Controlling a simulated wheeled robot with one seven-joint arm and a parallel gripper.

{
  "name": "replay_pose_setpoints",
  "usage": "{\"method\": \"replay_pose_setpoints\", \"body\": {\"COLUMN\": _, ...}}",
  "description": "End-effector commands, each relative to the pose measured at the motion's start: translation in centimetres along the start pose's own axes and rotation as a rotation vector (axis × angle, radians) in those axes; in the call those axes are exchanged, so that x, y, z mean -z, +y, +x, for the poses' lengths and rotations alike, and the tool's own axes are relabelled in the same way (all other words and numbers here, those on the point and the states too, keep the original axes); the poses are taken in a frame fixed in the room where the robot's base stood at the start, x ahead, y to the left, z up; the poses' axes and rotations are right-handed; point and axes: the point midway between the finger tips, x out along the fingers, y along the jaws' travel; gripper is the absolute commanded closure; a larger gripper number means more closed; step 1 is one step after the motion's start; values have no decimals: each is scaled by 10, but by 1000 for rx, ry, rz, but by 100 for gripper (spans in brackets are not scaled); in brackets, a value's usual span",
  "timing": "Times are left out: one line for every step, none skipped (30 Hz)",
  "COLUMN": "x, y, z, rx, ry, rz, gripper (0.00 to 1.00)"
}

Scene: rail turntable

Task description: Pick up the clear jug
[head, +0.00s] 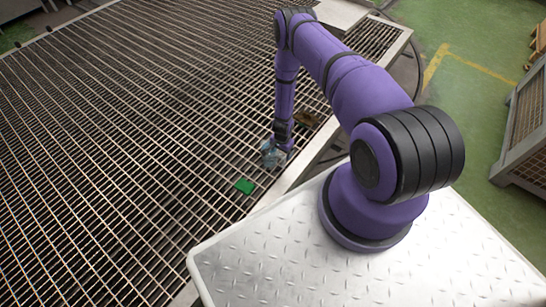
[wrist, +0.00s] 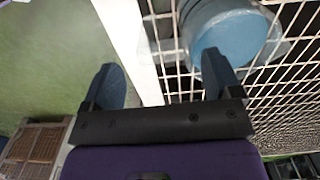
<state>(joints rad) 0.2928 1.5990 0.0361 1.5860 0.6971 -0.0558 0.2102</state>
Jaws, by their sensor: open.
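The clear jug (head: 268,154) is a pale, bluish see-through vessel on the metal grating, near its edge. In the wrist view the jug (wrist: 228,38) shows as a round blue-grey shape with clear parts around it, at the top right. My gripper (wrist: 162,75) is open, with its two dark blue fingers wide apart and nothing held between them. The right finger overlaps the jug's lower edge in the picture; I cannot tell whether they touch. In the head view my gripper (head: 280,146) points down right at the jug and partly hides it.
A small green block (head: 245,186) lies on the grating (head: 120,150) near the jug. A brownish object (head: 307,118) lies behind my gripper, to the right. A pale metal rim (head: 310,158) borders the grating. A wooden-sided crate (head: 525,125) stands on the green floor at the right.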

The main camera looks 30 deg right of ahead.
Motion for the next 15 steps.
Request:
{"method": "replay_pose_setpoints", "body": {"x": 0, "y": 0, "z": 3, "rx": 0, "ry": 0, "rz": 0, "gripper": 16}}
{"method": "replay_pose_setpoints", "body": {"x": 0, "y": 0, "z": 5, "rx": 0, "ry": 0, "rz": 0, "gripper": 16}}
{"method": "replay_pose_setpoints", "body": {"x": 0, "y": 0, "z": 9, "rx": 0, "ry": 0, "rz": 0, "gripper": 16}}
{"method": "replay_pose_setpoints", "body": {"x": 0, "y": 0, "z": 13, "rx": -1, "ry": 0, "rz": 0, "gripper": 16}}
{"method": "replay_pose_setpoints", "body": {"x": 0, "y": 0, "z": 17, "rx": -1, "ry": 0, "rz": 0, "gripper": 16}}
{"method": "replay_pose_setpoints", "body": {"x": 0, "y": 0, "z": 23, "rx": -1, "ry": 0, "rz": 0, "gripper": 16}}
{"method": "replay_pose_setpoints", "body": {"x": 0, "y": 0, "z": 28, "rx": -1, "ry": 0, "rz": 0, "gripper": 16}}
{"method": "replay_pose_setpoints", "body": {"x": 0, "y": 0, "z": 32, "rx": 0, "ry": 0, "rz": 0, "gripper": 16}}
{"method": "replay_pose_setpoints", "body": {"x": 0, "y": 0, "z": 37, "rx": 0, "ry": 0, "rz": 0, "gripper": 16}}
{"method": "replay_pose_setpoints", "body": {"x": 0, "y": 0, "z": 40, "rx": 0, "ry": 1, "rz": 0, "gripper": 16}}
{"method": "replay_pose_setpoints", "body": {"x": 0, "y": 0, "z": 43, "rx": 0, "ry": 1, "rz": 0, "gripper": 16}}
{"method": "replay_pose_setpoints", "body": {"x": 0, "y": 0, "z": 47, "rx": 0, "ry": 0, "rz": -1, "gripper": 16}}
{"method": "replay_pose_setpoints", "body": {"x": 0, "y": 0, "z": 49, "rx": 0, "ry": 0, "rz": -1, "gripper": 16}}
{"method": "replay_pose_setpoints", "body": {"x": 0, "y": 0, "z": 51, "rx": 0, "ry": 1, "rz": -1, "gripper": 16}}
{"method": "replay_pose_setpoints", "body": {"x": 0, "y": -1, "z": 52, "rx": 1, "ry": 1, "rz": 0, "gripper": 16}}
